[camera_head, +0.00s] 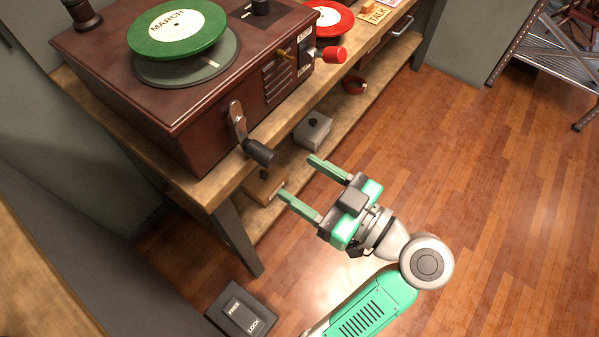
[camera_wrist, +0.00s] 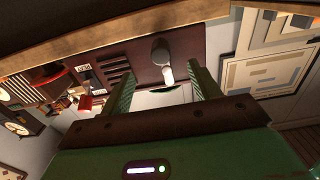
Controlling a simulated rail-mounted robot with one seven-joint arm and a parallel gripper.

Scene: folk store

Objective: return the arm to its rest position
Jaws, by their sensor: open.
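My gripper (camera_head: 297,177) is open and empty in the head view, held over the floor in front of the wooden bench (camera_head: 213,190). Its two green fingers are spread apart and point toward the bench. In the head view this crank handle (camera_head: 260,152) hangs on the front of the brown player box (camera_head: 130,110), apart from the fingers.
A green "MARCH" disc (camera_head: 180,45) sits over the player's platter. A red disc (camera_head: 330,20) and a "TALK" card (camera_head: 376,13) lie to its right. A grey box (camera_head: 313,131) stands on the lower shelf. A FREE/LOCK pedal (camera_head: 241,312) is on the floor. The floor at right is clear up to a metal rack (camera_head: 548,50).

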